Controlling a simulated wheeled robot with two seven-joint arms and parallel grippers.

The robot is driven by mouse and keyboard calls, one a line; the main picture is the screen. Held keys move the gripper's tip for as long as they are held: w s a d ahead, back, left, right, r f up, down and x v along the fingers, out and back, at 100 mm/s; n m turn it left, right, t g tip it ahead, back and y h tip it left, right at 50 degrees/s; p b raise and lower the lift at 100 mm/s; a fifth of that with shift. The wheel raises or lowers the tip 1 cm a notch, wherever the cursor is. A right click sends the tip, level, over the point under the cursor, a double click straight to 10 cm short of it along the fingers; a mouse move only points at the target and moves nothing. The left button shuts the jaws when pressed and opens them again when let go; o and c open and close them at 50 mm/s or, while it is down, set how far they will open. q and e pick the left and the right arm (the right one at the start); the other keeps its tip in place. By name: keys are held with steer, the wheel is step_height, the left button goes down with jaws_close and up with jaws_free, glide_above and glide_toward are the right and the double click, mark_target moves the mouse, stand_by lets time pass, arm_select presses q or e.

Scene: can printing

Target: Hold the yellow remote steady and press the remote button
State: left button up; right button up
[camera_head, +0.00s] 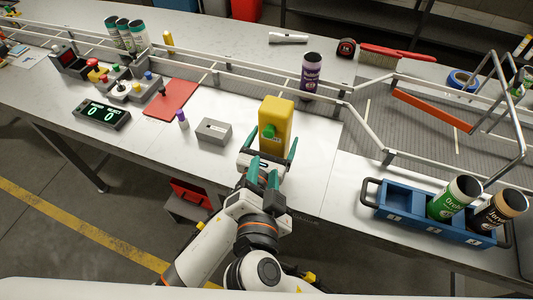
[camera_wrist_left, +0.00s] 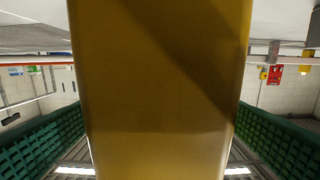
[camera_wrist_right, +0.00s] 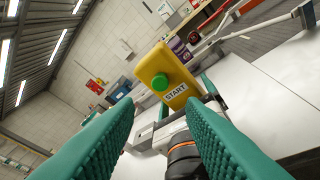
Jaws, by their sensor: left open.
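The yellow remote (camera_head: 282,112) is upright over the white tabletop. Its green button (camera_head: 268,130) faces my side. The right wrist view shows the remote (camera_wrist_right: 160,64) with its button (camera_wrist_right: 160,82) and a START label. My left gripper (camera_head: 269,147) is open, with its fingers on either side of the remote's lower part. The remote (camera_wrist_left: 165,90) fills the left wrist view between these fingers; I cannot tell whether they touch it. My right gripper (camera_head: 265,164) is open and empty, just in front of the remote, its fingers (camera_wrist_right: 160,108) pointing towards the button side.
A grey box (camera_head: 213,132) and a purple-capped bottle (camera_head: 182,119) stand left of the remote. A purple can (camera_head: 311,75) is behind it by the rail. A blue carrier (camera_head: 400,200) with cans stands at the right.

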arm_select(q)
steer(key=shift+x, duration=0.8)
steer(key=shift+c, duration=0.6)
steer(key=c, duration=1.2)
steer(key=shift+c, duration=0.4)
arm_select(e)
jaws_close()
